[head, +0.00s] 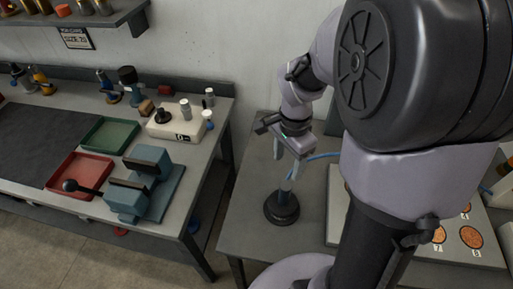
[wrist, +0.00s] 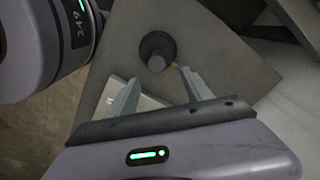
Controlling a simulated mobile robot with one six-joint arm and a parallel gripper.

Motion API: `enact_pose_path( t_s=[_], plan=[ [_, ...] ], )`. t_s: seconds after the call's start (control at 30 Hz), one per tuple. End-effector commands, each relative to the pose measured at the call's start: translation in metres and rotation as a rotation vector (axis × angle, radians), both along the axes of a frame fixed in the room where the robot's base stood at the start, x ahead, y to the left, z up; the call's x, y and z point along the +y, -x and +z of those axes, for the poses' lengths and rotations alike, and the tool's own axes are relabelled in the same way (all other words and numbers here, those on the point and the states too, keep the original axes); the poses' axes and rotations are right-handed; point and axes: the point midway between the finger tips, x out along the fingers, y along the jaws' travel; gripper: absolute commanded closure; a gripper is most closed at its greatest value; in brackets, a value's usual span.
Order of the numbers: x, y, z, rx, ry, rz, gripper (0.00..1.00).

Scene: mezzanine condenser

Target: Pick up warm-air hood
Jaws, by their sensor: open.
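What looks like the warm-air hood (head: 282,208) is a dark, round, bell-shaped piece on the grey table at the centre of the head view. A pale upright part rises from it, and a blue hose runs off to the right near its top. My gripper (head: 287,160) is above it, pointing down, with its jaws apart. In the wrist view the hood (wrist: 157,47) shows as a dark disc just beyond the fingertips. My gripper (wrist: 158,80) is open and empty there. I cannot tell whether a finger touches the upright part.
A pale panel with numbered copper discs (head: 471,237) lies to the right, partly behind my arm. A workbench on the left holds a red tray (head: 80,172), a green tray (head: 108,133) and a blue-grey fixture (head: 150,185). A gap separates bench and table. The table's front left is clear.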

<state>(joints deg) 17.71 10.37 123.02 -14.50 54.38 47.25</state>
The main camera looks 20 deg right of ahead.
Motion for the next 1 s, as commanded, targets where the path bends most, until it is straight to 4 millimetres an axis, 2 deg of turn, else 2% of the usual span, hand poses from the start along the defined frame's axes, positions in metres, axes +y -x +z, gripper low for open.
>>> enact_pose_path(
  t_s=[0.3,0.4,0.53,0.7,0.77,1.0],
  plan=[
    [0.001,0.001,-0.093,0.004,-0.002,0.004,0.41],
    [0.001,0.001,-0.112,0.004,-0.002,0.004,0.41],
    [0.001,0.001,-0.125,0.001,-0.002,0.004,0.41],
    [0.001,0.003,-0.161,0.002,-0.002,0.004,0.41],
    [0.001,0.003,-0.169,0.001,-0.002,0.004,0.41],
    [0.001,0.002,-0.172,-0.001,-0.001,0.004,0.41]
  ],
)
